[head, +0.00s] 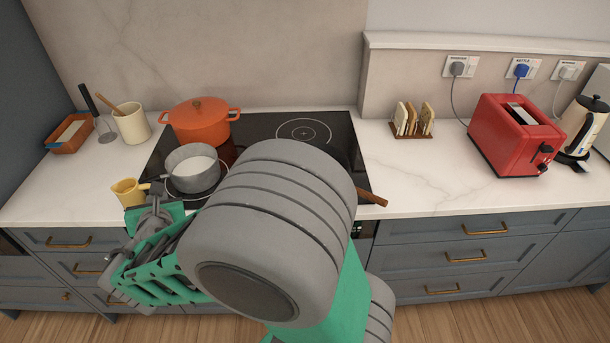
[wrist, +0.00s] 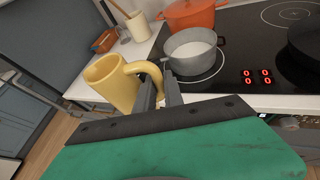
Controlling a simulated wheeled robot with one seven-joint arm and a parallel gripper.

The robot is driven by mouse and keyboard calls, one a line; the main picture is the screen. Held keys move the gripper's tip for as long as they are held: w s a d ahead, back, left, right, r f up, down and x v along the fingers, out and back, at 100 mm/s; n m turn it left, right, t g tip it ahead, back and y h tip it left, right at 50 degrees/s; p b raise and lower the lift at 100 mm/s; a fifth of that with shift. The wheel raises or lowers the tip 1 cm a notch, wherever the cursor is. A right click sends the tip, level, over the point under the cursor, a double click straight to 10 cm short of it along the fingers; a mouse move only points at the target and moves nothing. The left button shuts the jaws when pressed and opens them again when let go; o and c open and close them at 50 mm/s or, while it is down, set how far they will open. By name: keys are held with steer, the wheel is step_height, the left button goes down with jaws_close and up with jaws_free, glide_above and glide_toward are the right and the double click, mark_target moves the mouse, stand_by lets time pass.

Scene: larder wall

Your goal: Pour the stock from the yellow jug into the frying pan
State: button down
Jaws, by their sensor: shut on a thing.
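My gripper (wrist: 161,92) is shut on the handle of the yellow jug (wrist: 110,82). The jug also shows in the head view (head: 128,192), beside my gripper (head: 150,208) at the left front of the hob. The jug looks roughly upright; its contents cannot be seen. The frying pan (wrist: 306,38) is a dark shape on the hob at the right edge of the wrist view. In the head view my arm hides most of it, and a wooden handle (head: 372,198) sticks out at the right front of the hob.
A grey saucepan (head: 193,169) with white contents and an orange lidded pot (head: 200,122) stand on the hob's left side. A crock (head: 132,124) stands behind the jug. A toast rack (head: 412,121), red toaster (head: 515,136) and kettle (head: 581,128) are at right. The counter front right is clear.

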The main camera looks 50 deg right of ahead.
steer(key=s+d+f+m+g+h+b, duration=0.1)
steer(key=s+d+m+g+h+b, duration=0.1)
steer(key=d, duration=0.8)
steer(key=s+d+f+m+g+h+b, duration=0.1)
steer(key=s+d+m+g+h+b, duration=0.2)
steer(key=d, duration=0.8)
steer(key=s+d+f+m+g+h+b, duration=0.2)
steer(key=s+d+m+g+b, duration=0.2)
steer(key=d, duration=0.7)
steer(key=shift+s+f+m+g, duration=0.1)
steer(key=shift+s+m+g, duration=0.25)
steer(key=shift+m, duration=0.35)
steer(key=shift+s+m+g, duration=0.15)
steer(key=shift+m+g, duration=0.3)
steer(key=shift+m, duration=0.25)
